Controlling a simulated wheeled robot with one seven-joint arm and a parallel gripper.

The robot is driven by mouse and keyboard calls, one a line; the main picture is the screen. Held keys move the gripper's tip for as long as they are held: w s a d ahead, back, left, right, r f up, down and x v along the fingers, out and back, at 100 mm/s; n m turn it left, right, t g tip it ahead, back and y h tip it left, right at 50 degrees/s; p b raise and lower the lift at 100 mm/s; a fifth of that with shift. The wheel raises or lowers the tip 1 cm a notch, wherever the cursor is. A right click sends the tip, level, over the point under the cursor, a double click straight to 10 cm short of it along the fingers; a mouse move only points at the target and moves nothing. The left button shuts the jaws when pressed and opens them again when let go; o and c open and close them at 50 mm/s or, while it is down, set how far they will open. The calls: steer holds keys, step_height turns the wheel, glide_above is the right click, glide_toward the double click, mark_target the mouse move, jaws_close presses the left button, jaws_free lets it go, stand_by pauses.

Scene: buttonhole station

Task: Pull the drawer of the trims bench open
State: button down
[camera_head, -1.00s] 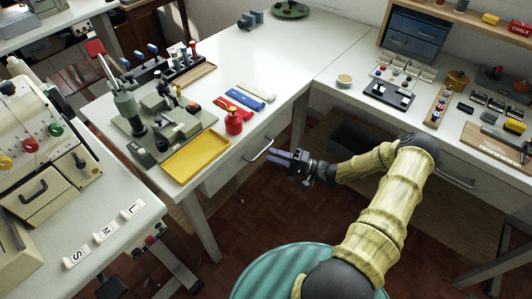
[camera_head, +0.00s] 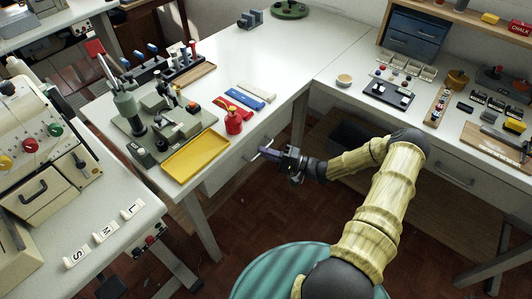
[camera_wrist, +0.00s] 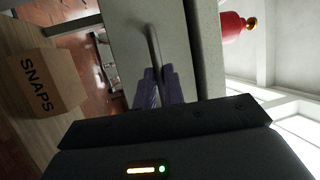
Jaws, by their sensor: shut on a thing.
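The drawer (camera_head: 232,165) is in the front of the white bench in the middle of the head view, below the yellow tray. Its metal bar handle (camera_head: 257,154) sticks out from the drawer front. My gripper (camera_head: 264,151) is at the handle with its purple fingers shut on it. In the wrist view the fingers (camera_wrist: 154,88) close around the handle (camera_wrist: 152,45), which runs up across the pale drawer front (camera_wrist: 130,40). The part of the handle between the fingers is hidden. The drawer front looks about flush with the bench in the head view.
A teal round stool seat (camera_head: 280,271) is below my arm. A SNAPS box (camera_wrist: 42,83) shows in the wrist view. The floor before the drawer is clear.

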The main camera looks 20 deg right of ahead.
steer(key=shift+s+d, duration=0.1)
steer(key=shift+s, duration=0.05)
steer(key=s+d+p, duration=0.3)
steer(key=s+d, duration=0.8)
steer(key=s, duration=0.5)
steer(key=shift+d, duration=0.4)
steer(key=c, duration=1.5)
jaws_free()
steer(key=b+v, duration=0.2)
steer(key=v, duration=1.5)
steer(key=shift+s+d, duration=0.1)
steer(key=shift+d, duration=0.05)
